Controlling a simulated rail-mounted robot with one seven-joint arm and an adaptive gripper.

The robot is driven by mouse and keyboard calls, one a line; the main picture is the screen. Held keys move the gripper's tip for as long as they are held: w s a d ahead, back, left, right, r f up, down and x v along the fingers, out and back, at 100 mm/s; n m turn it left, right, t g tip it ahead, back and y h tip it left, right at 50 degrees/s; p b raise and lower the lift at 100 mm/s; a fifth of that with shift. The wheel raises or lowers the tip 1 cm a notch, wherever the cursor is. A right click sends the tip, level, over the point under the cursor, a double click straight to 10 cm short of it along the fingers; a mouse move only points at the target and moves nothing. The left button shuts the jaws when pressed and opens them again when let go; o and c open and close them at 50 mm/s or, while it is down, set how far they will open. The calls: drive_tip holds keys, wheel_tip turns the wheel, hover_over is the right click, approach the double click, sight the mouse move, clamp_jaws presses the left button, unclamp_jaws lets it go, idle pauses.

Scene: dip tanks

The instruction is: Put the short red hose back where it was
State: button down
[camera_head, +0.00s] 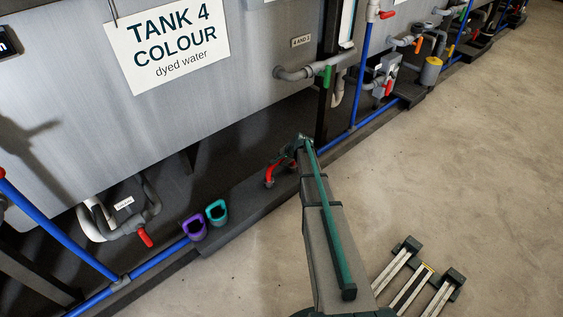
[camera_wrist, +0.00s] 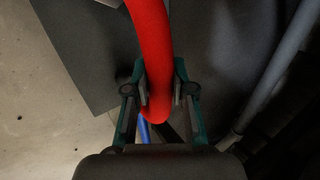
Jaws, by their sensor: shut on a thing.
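The short red hose (camera_head: 276,169) shows as a curved red piece beside the end of my arm in the head view, above the dark ledge under the tank. In the wrist view the red hose (camera_wrist: 150,40) runs from the top edge down between the fingers. My gripper (camera_wrist: 159,98) is shut on the hose, a finger on each side. In the head view my gripper (camera_head: 299,147) is small and partly hidden by my arm. The hose's far end is out of the wrist view. I cannot tell whether the hose touches the ledge.
Tank 4 (camera_head: 90,125), with a sign reading COLOUR, rises behind the ledge (camera_head: 240,207). Purple (camera_head: 194,226) and teal (camera_head: 216,212) cup-like things stand at left on it. Grey piping with a green handle (camera_head: 326,76) is above. A blue pipe (camera_head: 160,259) runs along the base. Floor at right is mostly clear.

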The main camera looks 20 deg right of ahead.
drive_tip(key=c, duration=1)
unclamp_jaws()
drive_tip(key=p+v, duration=0.4)
drive_tip(key=v, duration=0.8)
drive_tip(key=s+a+f+n+g+y, duration=0.1)
drive_tip(key=s+a+f+n+g, duration=0.2)
drive_tip(key=s+a, duration=0.5)
drive_tip(key=s+a+f+n+g, duration=0.35)
drive_tip(key=s+a, duration=0.25)
drive_tip(key=s, duration=0.4)
drive_tip(key=s+a+f+n+g+y, duration=0.1)
drive_tip(key=s+a+f+n+g, duration=0.15)
drive_tip(key=s+a, duration=0.55)
drive_tip(key=s+a+r+n+g+h, duration=0.1)
drive_tip(key=s+r+n+g, duration=0.1)
drive_tip(key=s, duration=0.6)
drive_tip(key=s+a+r+n+g+h, duration=0.1)
drive_tip(key=s+g, duration=0.3)
drive_tip(key=s, duration=0.4)
drive_tip(key=s+a+r+n+g+h, duration=0.1)
drive_tip(key=s+r+n+g+h, duration=0.1)
drive_tip(key=s, duration=0.6)
drive_tip(key=shift+a+r+n+g, duration=0.15)
drive_tip(key=shift+r+n+g, duration=0.25)
drive_tip(key=shift+r+g, duration=0.1)
